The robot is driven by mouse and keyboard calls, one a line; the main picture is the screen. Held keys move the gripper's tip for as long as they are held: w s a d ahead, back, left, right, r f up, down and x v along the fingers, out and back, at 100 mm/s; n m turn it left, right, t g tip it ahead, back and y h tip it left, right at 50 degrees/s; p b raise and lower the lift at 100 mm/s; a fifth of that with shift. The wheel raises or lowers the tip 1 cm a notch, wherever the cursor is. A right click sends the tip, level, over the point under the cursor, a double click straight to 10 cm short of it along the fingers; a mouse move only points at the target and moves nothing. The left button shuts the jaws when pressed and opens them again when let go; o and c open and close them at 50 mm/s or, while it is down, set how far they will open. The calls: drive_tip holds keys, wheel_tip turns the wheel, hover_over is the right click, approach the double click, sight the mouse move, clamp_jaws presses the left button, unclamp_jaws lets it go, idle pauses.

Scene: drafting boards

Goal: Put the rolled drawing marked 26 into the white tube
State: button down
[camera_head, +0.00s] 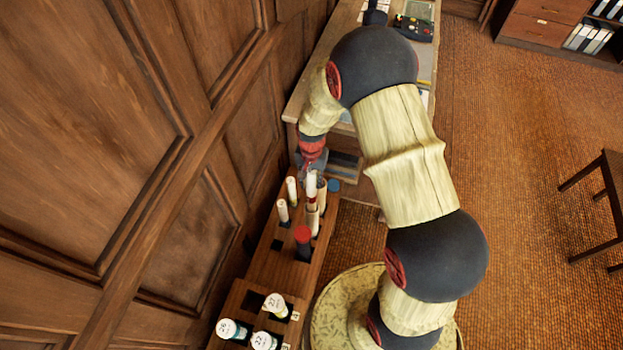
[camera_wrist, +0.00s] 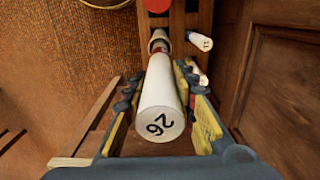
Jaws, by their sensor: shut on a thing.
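The rolled drawing marked 26 (camera_wrist: 160,106) is white, with its number on the end facing the wrist camera. My gripper (camera_wrist: 163,108) is shut on it, with yellow-padded fingers on both sides. In the head view, the roll (camera_head: 311,186) stands roughly upright below my gripper (camera_head: 311,166). The roll's far end, by a red band, lines up with the mouth of a white tube (camera_wrist: 158,37). I cannot tell whether that end is inside the tube or just above it. The white tube (camera_head: 313,222) stands in the wooden rack.
The wooden rack (camera_head: 268,255) runs along the panelled wall (camera_head: 215,215). Several numbered rolls (camera_head: 275,303) stand in the nearer rack part. A desk (camera_head: 297,103) is behind.

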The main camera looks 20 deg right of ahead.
drive_tip(key=shift+f+b, duration=1.55)
drive_tip(key=shift+f, duration=1.1)
drive_tip(key=c, duration=1.4)
unclamp_jaws()
wheel_tip(320, 180, up, 12)
